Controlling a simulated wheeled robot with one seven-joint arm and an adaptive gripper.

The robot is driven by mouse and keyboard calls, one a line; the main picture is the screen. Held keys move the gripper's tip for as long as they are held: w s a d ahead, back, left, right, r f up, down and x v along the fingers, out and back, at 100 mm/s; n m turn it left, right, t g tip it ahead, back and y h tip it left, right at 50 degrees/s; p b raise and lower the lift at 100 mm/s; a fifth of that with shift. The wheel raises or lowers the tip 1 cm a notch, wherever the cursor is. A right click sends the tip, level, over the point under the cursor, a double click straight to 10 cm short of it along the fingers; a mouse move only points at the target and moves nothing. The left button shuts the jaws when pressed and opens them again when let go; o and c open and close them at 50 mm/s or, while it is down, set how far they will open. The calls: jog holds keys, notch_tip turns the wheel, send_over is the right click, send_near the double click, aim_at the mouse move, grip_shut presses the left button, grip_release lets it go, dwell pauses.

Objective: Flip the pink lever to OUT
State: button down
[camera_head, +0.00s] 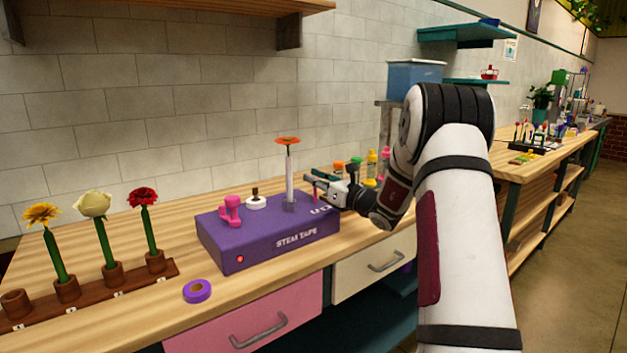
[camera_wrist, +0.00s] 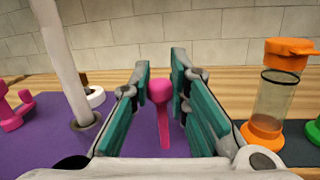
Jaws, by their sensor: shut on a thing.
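The purple STEM TAPE machine (camera_head: 270,243) sits on the wooden workbench. The pink lever (camera_wrist: 163,112) stands on its purple top, with a round knob and a thin stem. My gripper (camera_head: 320,184) is over the right end of the machine. In the wrist view, the teal finger pads of my gripper (camera_wrist: 160,82) are on either side of the lever, and it is shut on it. Lettering on the machine's top near the gripper is partly hidden, so I cannot read which side is OUT.
A pale post with an orange flower (camera_head: 288,142) rises left of my gripper. A pink two-knobbed part (camera_head: 230,211) and a white spool (camera_head: 256,202) are farther left. Several bottles, one orange-capped (camera_wrist: 270,100), stand to the right. A purple tape roll (camera_head: 197,291) lies in front.

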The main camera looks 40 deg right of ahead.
jog(key=shift+f, duration=0.15)
jog(key=c, duration=1.8)
grip_release()
jog(key=shift+s, duration=0.1)
jog(key=v, duration=1.1)
jog(key=shift+s, duration=0.4)
jog(key=shift+d, duration=0.1)
